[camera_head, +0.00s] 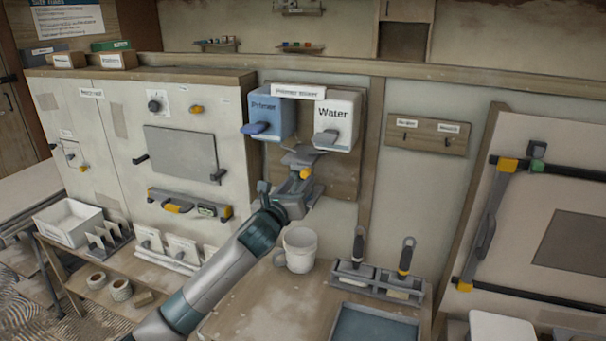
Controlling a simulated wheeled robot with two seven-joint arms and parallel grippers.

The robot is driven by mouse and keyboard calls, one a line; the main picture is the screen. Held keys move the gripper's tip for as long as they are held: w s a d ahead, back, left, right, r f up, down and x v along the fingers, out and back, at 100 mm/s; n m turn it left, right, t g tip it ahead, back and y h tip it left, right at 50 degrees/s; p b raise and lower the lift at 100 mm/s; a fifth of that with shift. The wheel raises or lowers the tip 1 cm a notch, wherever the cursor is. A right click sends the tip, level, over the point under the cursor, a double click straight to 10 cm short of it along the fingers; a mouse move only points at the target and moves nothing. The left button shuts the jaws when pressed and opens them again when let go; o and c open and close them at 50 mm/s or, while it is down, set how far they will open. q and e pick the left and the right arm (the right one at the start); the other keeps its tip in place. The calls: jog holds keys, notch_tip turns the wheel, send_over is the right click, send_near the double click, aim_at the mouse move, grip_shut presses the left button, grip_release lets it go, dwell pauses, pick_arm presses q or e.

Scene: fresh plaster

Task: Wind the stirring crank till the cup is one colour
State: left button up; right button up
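The white cup (299,250) stands upright on the bench below the mixer, its handle to the left; I cannot make out the colour of its contents. Above it, a grey fitting with a yellow knob (305,174), apparently the stirring crank, sits on the wooden board under the dispensers. My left gripper (300,188) is right at this knob, above the cup. The fingers blend with the grey fitting, so I cannot tell whether they are closed on the knob. My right gripper is out of view.
A blue Primer dispenser (265,108) and a white Water dispenser (338,112) hang just above my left gripper. Right of the cup is a rack (372,284) with two dark-handled tools, with a blue-grey tray (374,326) in front. The bench front is bare.

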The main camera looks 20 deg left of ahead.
aim_at(304, 176)
pick_arm(q)
jog(key=shift+w+d+p, duration=0.15)
jog(key=shift+w+p, duration=0.3)
jog(key=shift+w, duration=1.5)
grip_shut()
jog(key=shift+r, duration=0.1)
jog(key=shift+r+n, duration=0.1)
jog(key=shift+n, duration=0.3)
